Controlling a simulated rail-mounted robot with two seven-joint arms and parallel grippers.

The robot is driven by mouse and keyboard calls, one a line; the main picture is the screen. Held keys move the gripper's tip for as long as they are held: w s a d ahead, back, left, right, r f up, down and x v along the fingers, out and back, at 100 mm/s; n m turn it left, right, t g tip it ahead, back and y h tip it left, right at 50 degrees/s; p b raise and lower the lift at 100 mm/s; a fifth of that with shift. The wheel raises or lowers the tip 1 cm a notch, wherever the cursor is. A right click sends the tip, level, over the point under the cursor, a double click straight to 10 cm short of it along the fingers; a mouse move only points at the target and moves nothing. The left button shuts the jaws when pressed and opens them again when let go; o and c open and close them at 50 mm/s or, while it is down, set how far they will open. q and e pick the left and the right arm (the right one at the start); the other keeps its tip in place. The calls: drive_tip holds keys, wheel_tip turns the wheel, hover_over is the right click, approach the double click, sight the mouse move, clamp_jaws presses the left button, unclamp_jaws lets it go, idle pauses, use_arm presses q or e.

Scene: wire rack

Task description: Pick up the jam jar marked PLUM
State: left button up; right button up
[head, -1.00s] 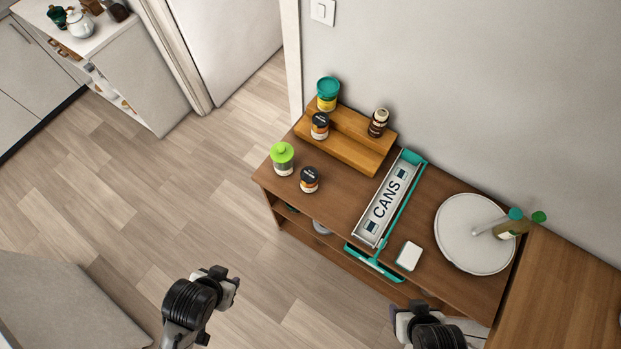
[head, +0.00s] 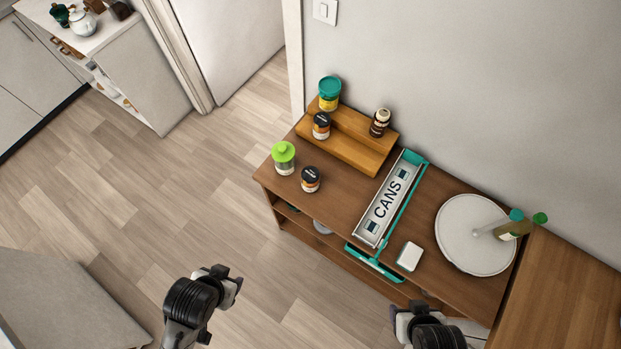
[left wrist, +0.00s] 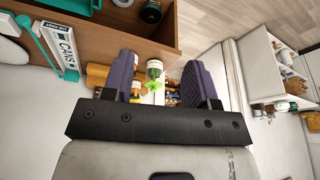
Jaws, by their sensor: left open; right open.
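No label reading PLUM is legible, so I cannot tell which jar it is. In the head view, a black-lidded jar (head: 310,180) stands on the shelf top beside a green-lidded jar (head: 284,159). Another black-lidded jar (head: 321,126) stands on the wooden step riser (head: 345,152), with a teal-lidded jar (head: 329,94) and a dark brown jar (head: 380,122). My left gripper (head: 235,283) is open, in front of the shelf and apart from the jars. In the left wrist view, a green-lidded jar (left wrist: 154,72) shows beyond its spread fingers (left wrist: 161,66). My right gripper (head: 402,313) is open at the bottom edge.
A CANS tray (head: 392,198) with teal edging lies right of the riser. A white block (head: 409,256) is at the shelf's front edge. A white round plate (head: 462,245) carries bottles (head: 517,228). A wall stands behind; open floor lies left.

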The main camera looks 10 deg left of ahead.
use_arm(q)
drive_tip(key=o, duration=0.8)
drive_tip(key=shift+a, duration=0.15)
